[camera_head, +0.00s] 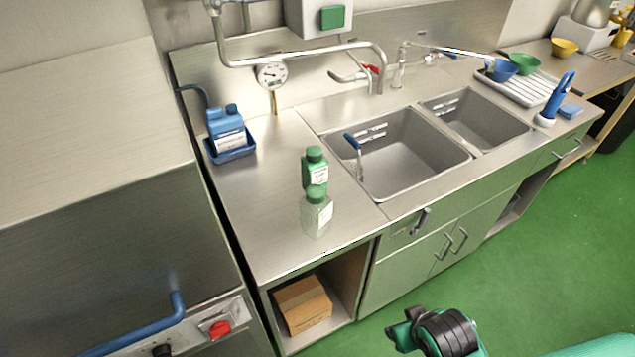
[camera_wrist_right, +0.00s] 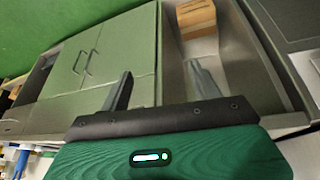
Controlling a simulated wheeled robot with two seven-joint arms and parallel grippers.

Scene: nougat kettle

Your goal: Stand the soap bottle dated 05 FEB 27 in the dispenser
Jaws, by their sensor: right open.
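Two bottles with green caps stand upright on the steel counter left of the sinks in the head view. The rear bottle (camera_head: 314,172) is green with a white label; the front bottle (camera_head: 314,217) looks clear with a pale label and partly covers the rear one. The dates on both labels are too small to read. I cannot tell for sure which fixture is the dispenser. My right gripper (camera_wrist_right: 162,88) is open and empty in the right wrist view, over the cabinet front, away from the bottles. My left gripper is not in view.
A blue jug (camera_head: 225,125) sits in a blue tray (camera_head: 233,157) at the counter's back left. Two sink basins (camera_head: 400,150) lie to the right. A cardboard box (camera_head: 303,305) is in the open shelf below. A grey box with a green panel (camera_head: 333,18) hangs on the wall.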

